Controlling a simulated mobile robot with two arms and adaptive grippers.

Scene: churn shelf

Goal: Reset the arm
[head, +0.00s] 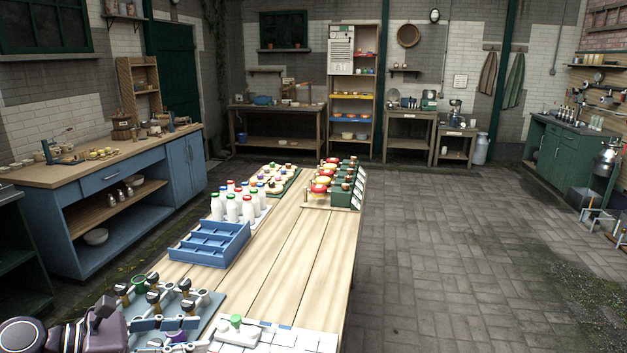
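My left gripper (103,312) shows at the bottom left corner, with part of my dark purple arm behind it. It is at the near left end of the long wooden table (305,250), beside a grey tray (207,304) of dark-topped, white-handled pieces. I cannot tell whether its fingers are open or shut, or whether it touches anything. The lower part of the arm is cut off by the picture edge. My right gripper is not in view.
A blue divided crate (209,243), several white bottles (232,208) and green boxes (341,194) stand on the table. A white tiled board (270,337) lies at its near end. The table's middle right is bare. Open paved floor (450,240) lies right of it.

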